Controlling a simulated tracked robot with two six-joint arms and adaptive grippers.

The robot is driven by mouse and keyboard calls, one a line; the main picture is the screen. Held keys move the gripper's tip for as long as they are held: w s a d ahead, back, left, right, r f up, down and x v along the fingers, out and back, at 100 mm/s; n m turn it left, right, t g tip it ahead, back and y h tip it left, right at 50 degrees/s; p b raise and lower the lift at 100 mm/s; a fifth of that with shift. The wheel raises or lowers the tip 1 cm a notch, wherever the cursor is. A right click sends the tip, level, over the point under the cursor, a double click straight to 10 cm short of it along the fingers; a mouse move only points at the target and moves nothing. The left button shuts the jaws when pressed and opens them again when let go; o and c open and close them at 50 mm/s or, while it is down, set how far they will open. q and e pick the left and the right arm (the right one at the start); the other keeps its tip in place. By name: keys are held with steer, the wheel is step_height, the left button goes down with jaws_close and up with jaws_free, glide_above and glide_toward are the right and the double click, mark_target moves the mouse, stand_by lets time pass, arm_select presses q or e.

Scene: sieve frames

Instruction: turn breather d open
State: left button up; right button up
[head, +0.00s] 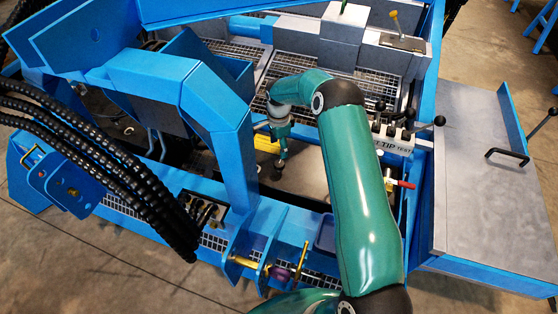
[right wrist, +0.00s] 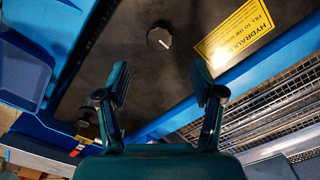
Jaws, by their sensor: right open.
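A round black knob (right wrist: 159,37) with a white pointer mark sits on a dark plate (right wrist: 125,65) in the right wrist view; no letter on it can be read, so I cannot tell if it is breather d. My right gripper (right wrist: 162,88) is open and empty, with the knob beyond and between its fingertips, apart from them. In the head view my right gripper (head: 272,147) hangs over the dark plate, and the knob cannot be made out there. My left gripper is not in view.
A yellow hydraulic label (right wrist: 238,32) lies right of the knob. A blue beam (right wrist: 265,60) and metal grating (right wrist: 270,112) border the plate. In the head view, a blue upright (head: 235,150) stands close left of the gripper, and a red-handled valve (head: 402,184) is at right.

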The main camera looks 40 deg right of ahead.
mark_target(279, 163)
step_height(279, 163, down, 9)
steer(key=shift+f+p, duration=0.1)
steer(key=shift+p, duration=0.2)
steer(key=shift+c, duration=0.3)
steer(key=c, duration=1.1)
